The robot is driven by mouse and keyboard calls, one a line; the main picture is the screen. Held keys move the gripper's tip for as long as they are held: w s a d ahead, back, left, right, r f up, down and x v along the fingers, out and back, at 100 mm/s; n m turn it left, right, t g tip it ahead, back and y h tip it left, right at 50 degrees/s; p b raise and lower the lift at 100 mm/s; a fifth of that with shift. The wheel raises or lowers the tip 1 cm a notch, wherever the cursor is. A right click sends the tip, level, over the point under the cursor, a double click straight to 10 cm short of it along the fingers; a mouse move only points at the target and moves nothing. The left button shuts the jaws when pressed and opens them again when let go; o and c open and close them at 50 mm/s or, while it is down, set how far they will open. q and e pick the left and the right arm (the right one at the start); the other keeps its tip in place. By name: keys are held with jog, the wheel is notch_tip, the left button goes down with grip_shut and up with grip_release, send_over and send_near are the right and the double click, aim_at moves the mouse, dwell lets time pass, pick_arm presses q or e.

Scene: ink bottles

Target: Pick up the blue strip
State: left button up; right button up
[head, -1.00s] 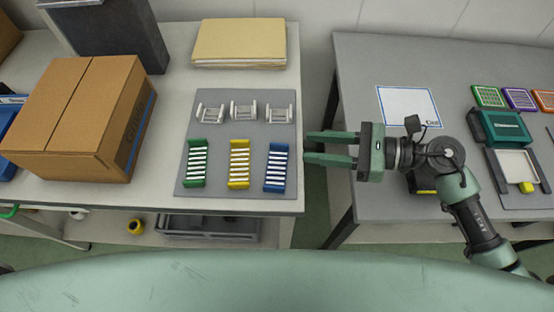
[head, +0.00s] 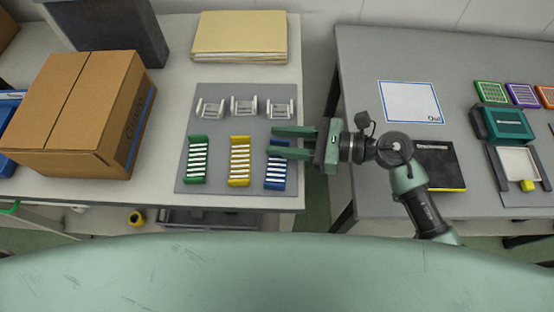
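The blue strip (head: 275,178) is a ladder-like piece with white bars, at the right end of the front row on a grey mat (head: 210,105). A yellow strip (head: 240,162) and a green strip (head: 197,160) stand to its left. My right gripper (head: 272,142) is open, its two fingers pointing left above the upper part of the blue strip and hiding some of it. I cannot tell how high the fingers are above the strip. My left gripper is not in view.
Several white holders (head: 244,106) stand in a row behind the strips. A cardboard box (head: 75,105) is at the left, and folders (head: 240,35) lie at the back. A gap separates this table from the right table (head: 375,60), which holds a white sheet (head: 410,102) and a black box (head: 440,165).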

grip_shut()
jog(key=shift+r, duration=0.1)
